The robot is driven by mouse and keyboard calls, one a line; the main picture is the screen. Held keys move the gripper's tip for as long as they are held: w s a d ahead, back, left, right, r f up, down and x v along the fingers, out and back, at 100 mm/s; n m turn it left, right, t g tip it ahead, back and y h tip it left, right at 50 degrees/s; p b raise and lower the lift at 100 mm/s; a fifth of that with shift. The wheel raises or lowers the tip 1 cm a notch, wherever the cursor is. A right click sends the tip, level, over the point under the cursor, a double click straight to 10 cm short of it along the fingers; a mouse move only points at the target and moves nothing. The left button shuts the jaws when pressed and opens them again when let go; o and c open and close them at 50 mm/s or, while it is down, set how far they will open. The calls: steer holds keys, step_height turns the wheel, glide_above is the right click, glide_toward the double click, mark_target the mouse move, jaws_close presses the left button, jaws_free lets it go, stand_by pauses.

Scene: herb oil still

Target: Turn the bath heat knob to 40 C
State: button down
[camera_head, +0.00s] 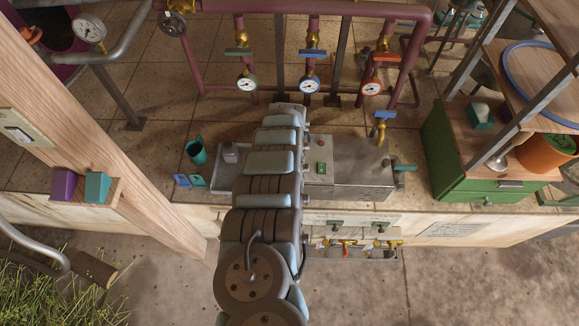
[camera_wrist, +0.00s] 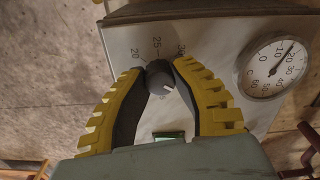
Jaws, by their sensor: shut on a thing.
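The bath heat knob (camera_wrist: 159,79) is a small dark grey dial with a white mark in the wrist view. The mark points to the lower right of the picture. My gripper (camera_wrist: 161,72) has yellow and black fingers, shut on the knob from both sides.
Red pipes with valves and gauges (camera_head: 311,84) run behind the bench. A teal cup (camera_head: 196,151) stands left of my arm, and a green cabinet (camera_head: 455,150) stands right of the bath. A green switch (camera_wrist: 168,135) sits below the knob in the wrist view.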

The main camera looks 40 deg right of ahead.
steer(key=shift+f+m+b, duration=0.1)
steer(key=shift+m+b, duration=0.25)
steer(key=shift+m, duration=0.45)
steer(key=c, duration=0.8)
jaws_free()
steer(key=shift+r, duration=0.2)
steer(key=shift+r, duration=5.9)
steer(key=shift+d, duration=0.1)
